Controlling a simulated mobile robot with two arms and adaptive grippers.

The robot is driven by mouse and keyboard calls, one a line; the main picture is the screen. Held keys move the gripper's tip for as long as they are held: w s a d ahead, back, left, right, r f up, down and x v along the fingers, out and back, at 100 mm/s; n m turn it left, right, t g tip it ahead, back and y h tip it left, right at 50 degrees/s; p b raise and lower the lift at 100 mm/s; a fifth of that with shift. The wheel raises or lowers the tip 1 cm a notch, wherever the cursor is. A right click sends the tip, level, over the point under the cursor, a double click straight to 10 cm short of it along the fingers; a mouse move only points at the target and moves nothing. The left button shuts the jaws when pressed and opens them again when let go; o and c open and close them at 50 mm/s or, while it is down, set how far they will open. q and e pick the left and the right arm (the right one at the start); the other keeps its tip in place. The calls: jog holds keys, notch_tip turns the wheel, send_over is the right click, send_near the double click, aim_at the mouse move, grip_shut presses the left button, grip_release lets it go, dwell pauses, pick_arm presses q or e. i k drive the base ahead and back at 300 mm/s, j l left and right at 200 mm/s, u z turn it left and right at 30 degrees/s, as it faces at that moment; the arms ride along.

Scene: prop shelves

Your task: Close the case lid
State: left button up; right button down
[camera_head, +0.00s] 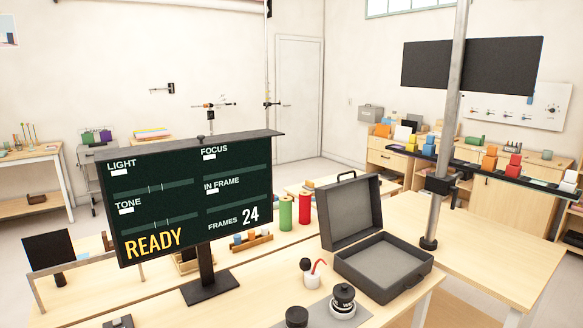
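A dark grey case stands open on the wooden table right of centre. Its lid (350,212) is raised, leaning slightly back, with a handle on its top edge. Its base (383,267) lies flat with an empty grey interior facing up. Neither of my grippers shows in the head view.
A metal pole (445,130) stands close behind the case at right. A black display (190,195) on a stand blocks much of the left. Green (285,213) and red (304,208) spools stand left of the lid. A black jar (343,298) and a white pot (310,276) are in front.

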aim_at(349, 210)
jog(key=i+l+u, duration=0.3)
jog(key=l+u, duration=0.25)
jog(key=l, duration=0.2)
jog(key=i+l+u, duration=0.15)
jog(key=l+u, duration=0.4)
jog(key=l, duration=0.3)
jog(key=i, duration=0.05)
